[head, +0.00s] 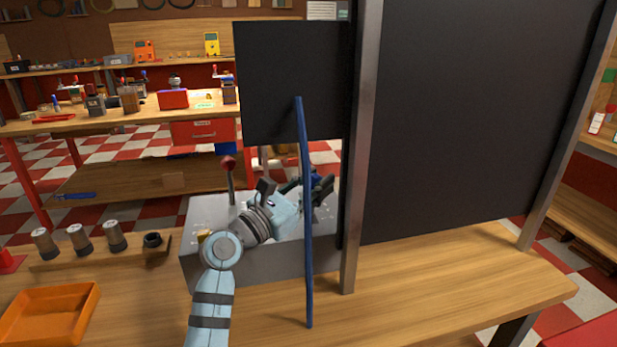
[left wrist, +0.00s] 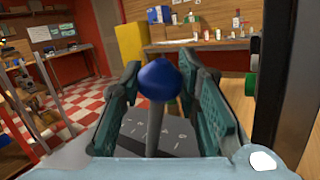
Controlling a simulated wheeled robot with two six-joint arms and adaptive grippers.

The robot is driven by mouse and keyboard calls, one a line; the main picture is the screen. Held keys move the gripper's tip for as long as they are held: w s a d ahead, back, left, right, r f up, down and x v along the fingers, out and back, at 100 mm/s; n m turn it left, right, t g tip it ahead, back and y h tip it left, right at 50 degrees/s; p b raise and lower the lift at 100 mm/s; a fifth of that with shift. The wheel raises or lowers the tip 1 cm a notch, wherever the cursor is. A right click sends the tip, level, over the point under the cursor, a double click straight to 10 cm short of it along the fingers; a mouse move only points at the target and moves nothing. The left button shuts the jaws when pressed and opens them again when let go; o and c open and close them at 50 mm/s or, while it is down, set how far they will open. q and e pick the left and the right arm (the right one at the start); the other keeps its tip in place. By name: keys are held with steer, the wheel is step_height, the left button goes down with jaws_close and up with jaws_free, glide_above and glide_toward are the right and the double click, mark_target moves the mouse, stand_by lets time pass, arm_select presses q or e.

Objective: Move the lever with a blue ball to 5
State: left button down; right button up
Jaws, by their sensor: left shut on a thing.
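A grey metal control box (head: 270,262) stands on the wooden table, partly behind my left arm. In the left wrist view, a lever with a blue ball (left wrist: 158,80) rises from a dark plate with white marks (left wrist: 175,138). The marks are too small to read surely, so the lever's setting cannot be told. My left gripper (head: 322,186) is over the right part of the box. Its green fingers, also in the left wrist view (left wrist: 160,90), are on either side of the ball and shut on the lever. A second lever with a red ball (head: 228,163) stands at the box's left. My right gripper is out of view.
A blue upright strip (head: 306,220) and a metal post (head: 360,150) with large dark panels (head: 470,120) stand close by the box. Several grey cylinders (head: 79,238) and an orange tray (head: 50,315) are at the left. The table's front right (head: 430,280) is clear.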

arm_select(q)
steer(key=s, duration=0.1)
steer(key=s+p, duration=0.1)
steer(key=s+d+f, duration=0.1)
steer(key=shift+m+p, duration=0.3)
steer(key=shift+s+f, duration=0.1)
steer(key=shift+s, duration=0.05)
steer(key=shift+f, duration=0.1)
steer(key=c, duration=1.2)
jaws_free()
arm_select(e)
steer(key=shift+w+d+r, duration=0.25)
